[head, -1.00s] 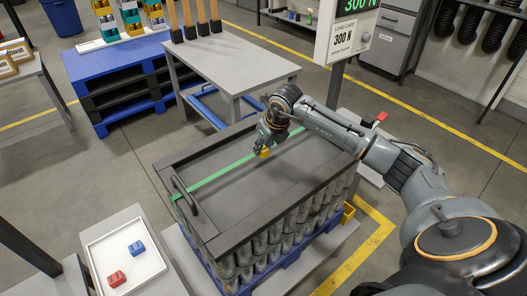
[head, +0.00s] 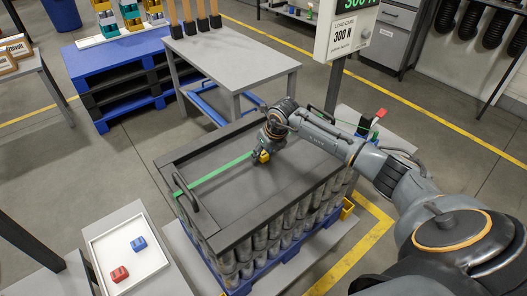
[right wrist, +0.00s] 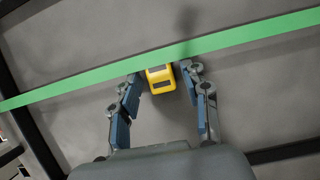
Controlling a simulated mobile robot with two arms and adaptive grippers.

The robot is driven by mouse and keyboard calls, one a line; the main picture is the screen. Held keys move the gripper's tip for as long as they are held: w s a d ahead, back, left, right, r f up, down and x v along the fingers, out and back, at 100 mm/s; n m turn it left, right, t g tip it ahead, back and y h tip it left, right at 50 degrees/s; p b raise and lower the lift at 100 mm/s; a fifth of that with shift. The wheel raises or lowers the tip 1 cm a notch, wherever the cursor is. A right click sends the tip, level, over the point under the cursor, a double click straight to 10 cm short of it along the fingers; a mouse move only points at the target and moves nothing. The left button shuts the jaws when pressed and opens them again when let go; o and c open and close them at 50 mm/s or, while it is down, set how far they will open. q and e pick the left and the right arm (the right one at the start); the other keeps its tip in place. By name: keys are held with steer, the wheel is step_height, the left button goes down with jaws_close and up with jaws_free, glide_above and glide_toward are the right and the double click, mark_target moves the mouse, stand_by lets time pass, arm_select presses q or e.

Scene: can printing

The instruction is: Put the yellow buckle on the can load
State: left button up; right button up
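The can load (head: 225,232) is a stack of grey cans on a blue pallet, under a dark grey top frame (head: 225,185) with a handle. A green strap (head: 215,172) runs across its top; it also crosses the right wrist view (right wrist: 80,87). I cannot tell whether the buckle touches strap or top. My left gripper is not in view.
A white tray (head: 97,247) at the lower left holds a red buckle (head: 119,274) and a blue buckle (head: 138,243). A grey table (head: 235,65) stands behind the load. A sign post with a load display (head: 347,35) stands behind my right arm.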

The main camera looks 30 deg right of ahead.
steer(key=shift+r, duration=0.25)
steer(key=shift+s+r, duration=0.1)
steer(key=shift+r, duration=0.15)
steer(key=b+v, duration=0.2)
steer(key=v, duration=0.9)
steer(key=shift+s, duration=0.2)
